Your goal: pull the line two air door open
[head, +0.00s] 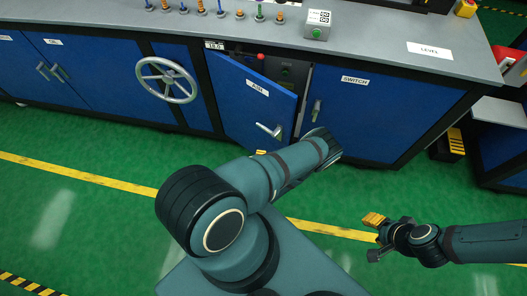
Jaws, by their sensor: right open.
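The blue air door (250,103), with a white label that seems to read AIR, stands partly open. Its right edge is swung out from the bench front, and a grey inside panel with a red knob (261,56) shows above and behind it. Its silver lever handle (269,130) is near the right edge. My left arm crosses the view just below the door. A small yellow tip, seemingly of my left gripper (262,152), shows just under the handle; the rest is hidden behind the arm. My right gripper (372,236) is open and empty above the floor at lower right.
A blue SWITCH door (375,112) is shut to the right. A grey handwheel (167,80) is on the left, beyond it more blue doors. The grey bench top (375,35) carries a row of small knobs. Green floor (110,225) with yellow lines lies clear in front.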

